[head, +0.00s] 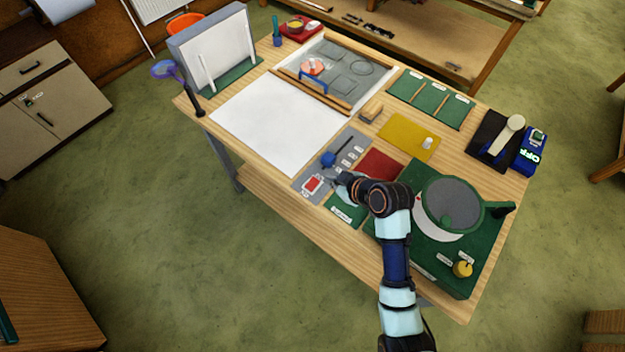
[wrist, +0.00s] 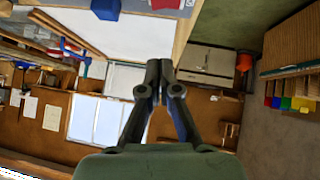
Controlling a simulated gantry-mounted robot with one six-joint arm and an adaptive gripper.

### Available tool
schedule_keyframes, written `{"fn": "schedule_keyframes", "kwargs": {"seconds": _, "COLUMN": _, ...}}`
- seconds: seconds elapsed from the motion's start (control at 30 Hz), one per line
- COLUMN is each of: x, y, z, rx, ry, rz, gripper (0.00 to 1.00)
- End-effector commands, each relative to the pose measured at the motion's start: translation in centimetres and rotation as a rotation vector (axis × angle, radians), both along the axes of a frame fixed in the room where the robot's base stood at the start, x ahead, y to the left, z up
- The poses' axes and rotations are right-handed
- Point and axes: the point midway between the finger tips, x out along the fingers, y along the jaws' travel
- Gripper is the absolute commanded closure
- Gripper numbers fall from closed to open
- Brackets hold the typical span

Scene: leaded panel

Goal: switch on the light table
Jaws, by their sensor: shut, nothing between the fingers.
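The light table looks to be the large flat white panel (head: 270,125) at the left of the bench; it also shows along the top of the wrist view (wrist: 140,35). I cannot tell whether it is lit. Beside it lies a grey strip (head: 312,172) with a blue part (head: 328,159), small white labels and a red-and-white square (head: 312,184). The blue part (wrist: 105,8) and red piece (wrist: 165,4) are cut off at the wrist view's top edge. My gripper (wrist: 160,64) is shut and empty. In the head view my gripper (head: 341,181) is beside the strip, its tips partly hidden.
A green machine with a round grey top (head: 455,203) stands close right of my arm. A blue box reading OFF (head: 530,155) sits at the bench's right end. A yellow sheet (head: 409,137) and an upright white board (head: 218,50) stand farther back.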

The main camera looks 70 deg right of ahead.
Motion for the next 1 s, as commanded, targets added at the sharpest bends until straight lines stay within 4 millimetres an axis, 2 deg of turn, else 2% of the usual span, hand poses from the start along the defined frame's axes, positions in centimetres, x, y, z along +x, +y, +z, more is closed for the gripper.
{"fn": "schedule_keyframes", "kwargs": {"seconds": 0.27, "x": 0.2, "y": 0.0, "z": -0.3, "rx": 0.000, "ry": -0.001, "rz": 0.002, "gripper": 1.00}}
{"fn": "schedule_keyframes", "kwargs": {"seconds": 0.37, "x": 0.9, "y": -0.3, "z": -1.0, "rx": 0.001, "ry": 0.000, "rz": 0.002, "gripper": 1.00}}
{"fn": "schedule_keyframes", "kwargs": {"seconds": 0.8, "x": 6.7, "y": -3.3, "z": -7.3, "rx": 0.002, "ry": 0.001, "rz": 0.003, "gripper": 1.00}}
{"fn": "schedule_keyframes", "kwargs": {"seconds": 1.0, "x": 6.3, "y": -3.8, "z": -10.2, "rx": 0.000, "ry": 0.001, "rz": 0.000, "gripper": 1.00}}
